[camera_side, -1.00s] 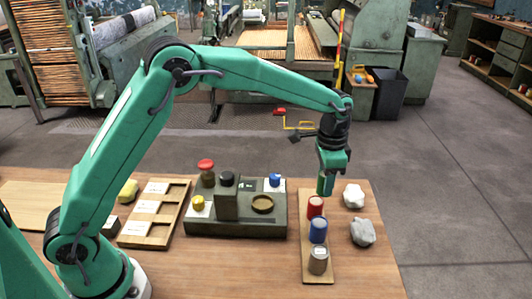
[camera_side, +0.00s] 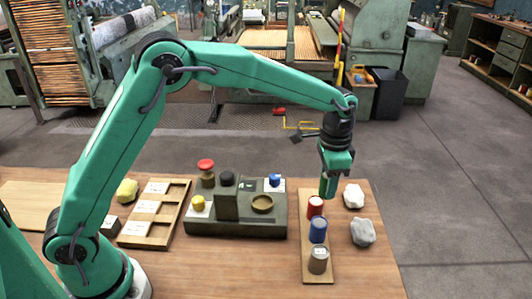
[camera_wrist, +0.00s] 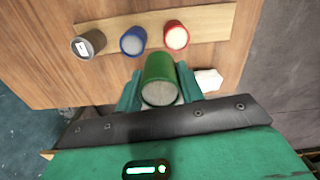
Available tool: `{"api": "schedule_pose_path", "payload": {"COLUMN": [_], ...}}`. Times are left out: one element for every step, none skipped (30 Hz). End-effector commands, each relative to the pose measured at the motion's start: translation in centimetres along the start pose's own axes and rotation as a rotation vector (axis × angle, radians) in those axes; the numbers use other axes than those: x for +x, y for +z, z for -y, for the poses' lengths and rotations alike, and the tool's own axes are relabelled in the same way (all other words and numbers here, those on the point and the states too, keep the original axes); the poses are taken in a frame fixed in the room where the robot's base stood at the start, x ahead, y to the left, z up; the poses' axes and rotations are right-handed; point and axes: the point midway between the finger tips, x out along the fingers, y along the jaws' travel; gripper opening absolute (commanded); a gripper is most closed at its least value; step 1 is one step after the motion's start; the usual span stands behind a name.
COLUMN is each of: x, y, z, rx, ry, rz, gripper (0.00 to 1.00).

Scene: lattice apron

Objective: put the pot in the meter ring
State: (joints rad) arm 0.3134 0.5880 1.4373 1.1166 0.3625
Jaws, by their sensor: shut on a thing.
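A green pot (camera_side: 328,188) is between the jaws of my gripper (camera_side: 329,180), near the far end of the wooden strip. In the wrist view the green pot (camera_wrist: 160,68) sits between both fingers of my gripper (camera_wrist: 160,85), shut on its sides. I cannot tell whether its base touches the strip. The meter ring (camera_side: 262,203) is a round brownish ring on the right part of the dark green block, left of my gripper. It looks empty and is outside the wrist view.
The wooden strip (camera_side: 318,278) holds a red pot (camera_side: 315,206), a blue pot (camera_side: 318,230) and a grey pot (camera_side: 318,261). Two pale rocks lie to its right. A slotted tray (camera_side: 150,235) lies farther left.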

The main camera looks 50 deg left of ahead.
Motion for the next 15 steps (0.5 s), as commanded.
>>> {"api": "schedule_pose_path", "payload": {"x": [-0.2,-0.2,-0.4,-0.5,-0.6,-0.8,-1.0,-1.1,-1.4,-1.6,-1.8,-2.0,-2.3,-2.5,-2.8], "y": [0.1,0.2,0.4,0.5,0.7,1.0,1.3,1.6,2.0,2.4,2.7,3.3,3.7,4.2,4.8], "z": [-0.1,-0.1,-0.2,-0.3,-0.5,-0.6,-0.8,-1.0,-1.2,-1.4,-1.6,-1.9,-2.2,-2.4,-2.8], "rx": [0.000,0.000,0.001,0.001,0.001,0.002,0.002,0.002,0.003,0.003,0.004,0.004,0.004,0.005,0.005], "ry": [-0.001,-0.001,-0.001,-0.001,0.000,-0.001,-0.001,0.000,-0.001,-0.001,-0.001,-0.001,-0.001,-0.001,-0.001], "rz": [-0.001,-0.002,-0.002,-0.001,-0.001,-0.002,-0.002,-0.001,-0.002,-0.002,-0.003,-0.002,-0.003,-0.003,-0.003], "gripper": [0.15,0.15,0.15,0.15,0.15,0.15,0.15,0.15,0.15,0.15,0.15,0.15,0.15,0.15,0.15]}}
